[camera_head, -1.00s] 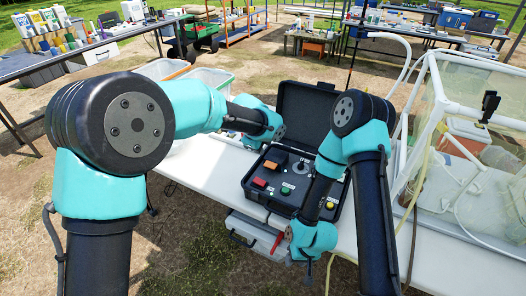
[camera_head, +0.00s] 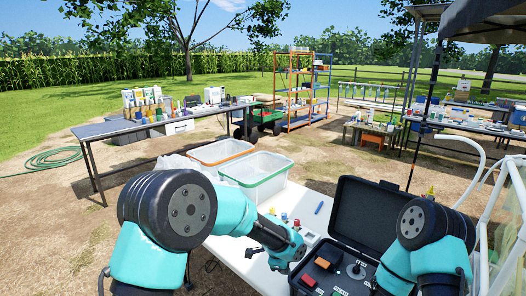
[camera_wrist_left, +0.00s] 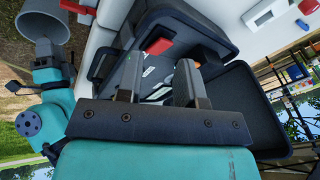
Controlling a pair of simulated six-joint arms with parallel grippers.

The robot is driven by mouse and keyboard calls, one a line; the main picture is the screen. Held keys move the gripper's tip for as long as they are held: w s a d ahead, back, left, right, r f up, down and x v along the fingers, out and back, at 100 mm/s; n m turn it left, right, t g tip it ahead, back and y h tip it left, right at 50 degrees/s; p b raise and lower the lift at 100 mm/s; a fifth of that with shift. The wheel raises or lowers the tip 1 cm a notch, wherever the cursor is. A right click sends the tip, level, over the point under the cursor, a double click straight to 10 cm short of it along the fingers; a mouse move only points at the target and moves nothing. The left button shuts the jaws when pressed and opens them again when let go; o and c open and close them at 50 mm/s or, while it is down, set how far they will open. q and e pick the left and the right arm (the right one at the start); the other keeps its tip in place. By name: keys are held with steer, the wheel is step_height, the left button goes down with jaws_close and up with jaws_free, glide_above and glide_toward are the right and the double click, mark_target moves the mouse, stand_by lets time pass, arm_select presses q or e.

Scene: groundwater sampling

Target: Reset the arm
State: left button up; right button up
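My left arm (camera_head: 240,225) reaches in from the left in the head view, its wrist beside the open black case (camera_head: 362,212). The left gripper (camera_wrist_left: 160,65) shows in the left wrist view with its two fingers apart and nothing between them, over the case's panel with a red block (camera_wrist_left: 158,47). Its fingers are not clear in the head view. My right arm (camera_head: 428,235) is at the right of the head view, in front of the case. Its gripper is below the picture and I cannot see it.
The white table (camera_head: 238,255) bears a green-rimmed bin (camera_head: 262,181), an orange-rimmed bin (camera_head: 222,152), small coloured items and a blue marker (camera_head: 319,208). A clear enclosure (camera_head: 512,250) with white pipes stands at the right. A bottle-laden table (camera_head: 105,127) and shelves (camera_head: 300,100) stand behind.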

arm_select(q)
steer(key=s+a+f+n+g, duration=0.1)
steer(key=s+a+f+n, duration=0.15)
steer(key=a+f, duration=0.3)
steer(key=s+a+f+n, duration=0.2)
steer(key=a+f+n, duration=0.2)
steer(key=a+f, duration=0.15)
steer(key=s+a+f+n, duration=0.6)
steer(key=s+a+n, duration=0.2)
steer(key=s+a, duration=0.2)
steer(key=s+a+f+n, duration=0.6)
steer(key=s+a+n, duration=0.3)
steer(key=s, duration=0.2)
steer(key=shift+s+a+g, duration=0.25)
steer(key=shift+a+g, duration=0.05)
steer(key=shift+a, duration=0.05)
steer(key=shift+f, duration=0.1)
